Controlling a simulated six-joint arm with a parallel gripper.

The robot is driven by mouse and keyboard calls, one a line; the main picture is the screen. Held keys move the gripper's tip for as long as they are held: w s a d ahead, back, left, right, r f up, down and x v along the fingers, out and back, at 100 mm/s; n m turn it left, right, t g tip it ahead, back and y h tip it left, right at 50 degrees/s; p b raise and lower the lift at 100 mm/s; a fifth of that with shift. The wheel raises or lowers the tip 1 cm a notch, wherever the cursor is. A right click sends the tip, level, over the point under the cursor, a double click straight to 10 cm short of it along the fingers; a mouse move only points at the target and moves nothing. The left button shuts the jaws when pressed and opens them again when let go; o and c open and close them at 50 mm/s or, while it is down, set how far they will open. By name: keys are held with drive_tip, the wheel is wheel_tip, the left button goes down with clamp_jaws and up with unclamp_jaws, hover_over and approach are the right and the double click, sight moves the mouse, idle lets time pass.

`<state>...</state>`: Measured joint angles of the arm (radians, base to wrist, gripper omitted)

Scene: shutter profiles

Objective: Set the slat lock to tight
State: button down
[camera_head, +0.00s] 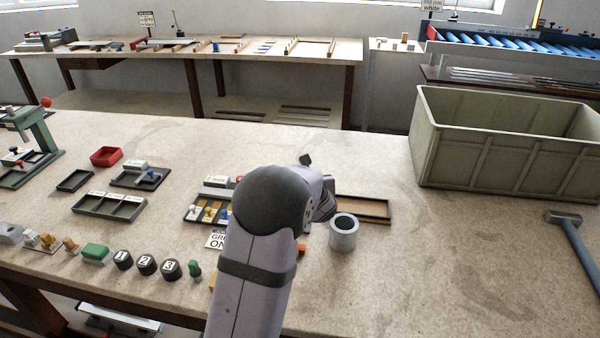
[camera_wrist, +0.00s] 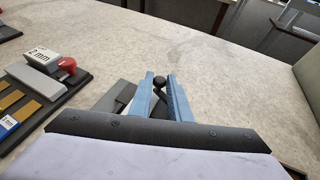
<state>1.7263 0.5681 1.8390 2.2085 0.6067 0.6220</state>
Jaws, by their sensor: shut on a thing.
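In the wrist view my gripper (camera_wrist: 160,77) has its two blue fingers shut on a small black ball-ended lever (camera_wrist: 159,81), which I take to be the slat lock's handle. A grey part (camera_wrist: 114,98) lies beside and under the left finger; the rest of the mechanism is hidden by my gripper. No tight marking can be read. In the head view my arm covers the gripper and most of the lock.
A rack with a 2 mm block (camera_wrist: 41,54) and a red knob (camera_wrist: 68,65) stands left of my gripper. In the head view, a grey cup (camera_head: 343,238) and wooden tray (camera_head: 365,219) are close on the right. A large green crate (camera_head: 500,165) and hammer (camera_head: 573,240) lie farther right.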

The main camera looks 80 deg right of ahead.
drive_tip(key=shift+s+a+r+n+t+y+p, duration=0.15)
drive_tip(key=shift+n+t+y+p, duration=0.2)
drive_tip(key=shift+n+t+p, duration=0.3)
drive_tip(key=shift+s+a+f+n+t+y+p, duration=0.1)
drive_tip(key=shift+n+t+y+p, duration=0.25)
drive_tip(key=shift+n+t+p, duration=0.25)
drive_tip(key=shift+a+n+t+y+p, duration=0.3)
drive_tip(key=shift+n+t+y+p, duration=0.45)
drive_tip(key=shift+n+t, duration=0.3)
drive_tip(key=c, duration=1.7)
unclamp_jaws()
wheel_tip(320, 180, up, 10)
drive_tip(key=shift+f+b, duration=0.1)
drive_tip(key=shift+b, duration=0.5)
